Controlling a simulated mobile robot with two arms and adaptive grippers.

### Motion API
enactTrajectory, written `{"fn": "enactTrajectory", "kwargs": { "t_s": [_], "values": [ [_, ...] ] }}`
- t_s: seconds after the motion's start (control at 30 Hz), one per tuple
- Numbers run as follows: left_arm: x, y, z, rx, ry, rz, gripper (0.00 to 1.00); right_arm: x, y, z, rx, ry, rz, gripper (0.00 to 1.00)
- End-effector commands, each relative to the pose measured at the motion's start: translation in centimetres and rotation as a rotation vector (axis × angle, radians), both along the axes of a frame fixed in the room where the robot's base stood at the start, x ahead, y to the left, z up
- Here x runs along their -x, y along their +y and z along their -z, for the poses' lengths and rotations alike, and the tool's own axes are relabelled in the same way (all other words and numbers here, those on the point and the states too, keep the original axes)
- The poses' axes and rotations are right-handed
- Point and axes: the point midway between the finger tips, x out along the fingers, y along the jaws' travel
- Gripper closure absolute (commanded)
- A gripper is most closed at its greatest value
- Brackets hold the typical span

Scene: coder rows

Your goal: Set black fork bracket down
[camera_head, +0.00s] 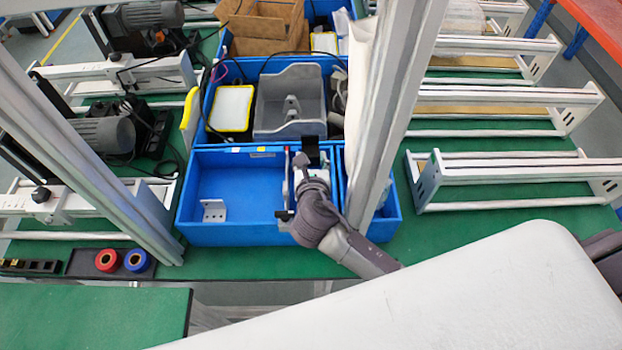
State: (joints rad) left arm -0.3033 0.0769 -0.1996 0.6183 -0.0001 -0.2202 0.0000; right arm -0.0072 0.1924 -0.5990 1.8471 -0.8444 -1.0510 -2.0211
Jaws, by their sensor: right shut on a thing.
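My right gripper (305,168) reaches over the right end of the front blue bin (195,232). It is shut on a small black part, the black fork bracket (311,147), held near the bin's back wall. Most of the bracket is hidden behind my gripper and wrist, and I cannot tell whether it touches the bin. A small light-grey angle bracket (214,211) stands on the bin floor to the left. My left gripper is not in view.
Behind stands a blue bin with a grey tray (290,100) and a yellow-edged white panel (232,108). A metal post (385,110) rises close to the right of my gripper. Red (108,260) and blue (137,260) rolls lie front left. The front bin's middle is clear.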

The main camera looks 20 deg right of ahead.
Motion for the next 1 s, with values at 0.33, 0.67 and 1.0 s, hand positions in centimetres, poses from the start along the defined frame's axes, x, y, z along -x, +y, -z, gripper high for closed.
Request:
{"fn": "enactTrajectory", "kwargs": {
  "t_s": [0.33, 0.67, 1.0],
  "values": [
    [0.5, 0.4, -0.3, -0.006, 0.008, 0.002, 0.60, 0.0, 0.0, 4.4, 0.002, 0.002, 0.000, 0.93],
    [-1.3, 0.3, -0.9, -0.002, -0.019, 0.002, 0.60, -0.1, 0.0, 6.6, 0.000, -0.003, -0.001, 0.93],
    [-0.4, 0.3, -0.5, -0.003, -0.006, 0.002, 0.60, -0.1, 0.0, 7.3, 0.000, -0.003, 0.000, 0.93]
  ]
}}
